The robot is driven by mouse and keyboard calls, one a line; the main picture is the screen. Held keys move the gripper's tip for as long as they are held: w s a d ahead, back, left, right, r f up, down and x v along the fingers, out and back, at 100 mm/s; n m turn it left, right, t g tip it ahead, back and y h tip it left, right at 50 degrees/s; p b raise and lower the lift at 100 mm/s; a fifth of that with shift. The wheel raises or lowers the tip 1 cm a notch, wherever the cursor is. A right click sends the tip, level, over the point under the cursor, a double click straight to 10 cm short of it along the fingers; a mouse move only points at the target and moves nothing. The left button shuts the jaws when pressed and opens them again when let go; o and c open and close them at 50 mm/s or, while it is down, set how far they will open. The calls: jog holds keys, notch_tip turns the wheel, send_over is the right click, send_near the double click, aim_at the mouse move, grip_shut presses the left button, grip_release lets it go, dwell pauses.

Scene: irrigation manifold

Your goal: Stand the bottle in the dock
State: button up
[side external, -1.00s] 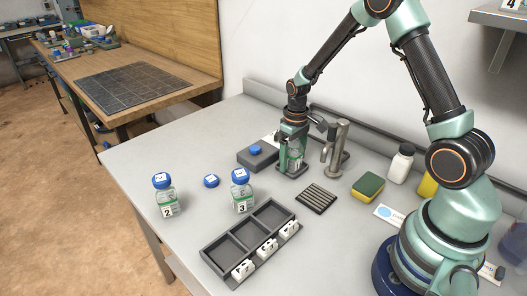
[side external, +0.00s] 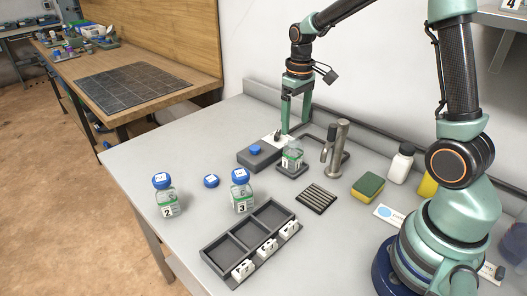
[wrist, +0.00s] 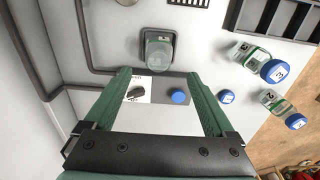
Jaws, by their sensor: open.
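An uncapped clear bottle (side external: 292,157) with a green and white label stands upright on a small dark dock (side external: 291,171) beside a metal tap post. The wrist view shows this bottle (wrist: 158,52) from above, on the dock (wrist: 150,31). My gripper (side external: 295,124) is open and empty, raised above and behind the bottle, apart from it. In the wrist view its fingers (wrist: 160,76) spread wide over the grey block, with the bottle just beyond the tips. Blue-capped bottle 2 (side external: 167,200) and bottle 3 (side external: 242,196) stand upright at the front left.
The tap post (side external: 334,150) stands close right of the bottle. A loose blue cap (side external: 211,181), three-compartment tray (side external: 230,262), ridged pad (side external: 317,198) and sponge (side external: 368,186) lie nearer.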

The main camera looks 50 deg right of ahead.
jog(key=s+a+r+t, duration=0.5)
jog(key=s+a+r, duration=0.4)
jog(key=s, duration=0.3)
jog(key=shift+s+a+r, duration=0.15)
jog(key=shift+a+r, duration=0.2)
jog(key=shift+r, duration=0.45)
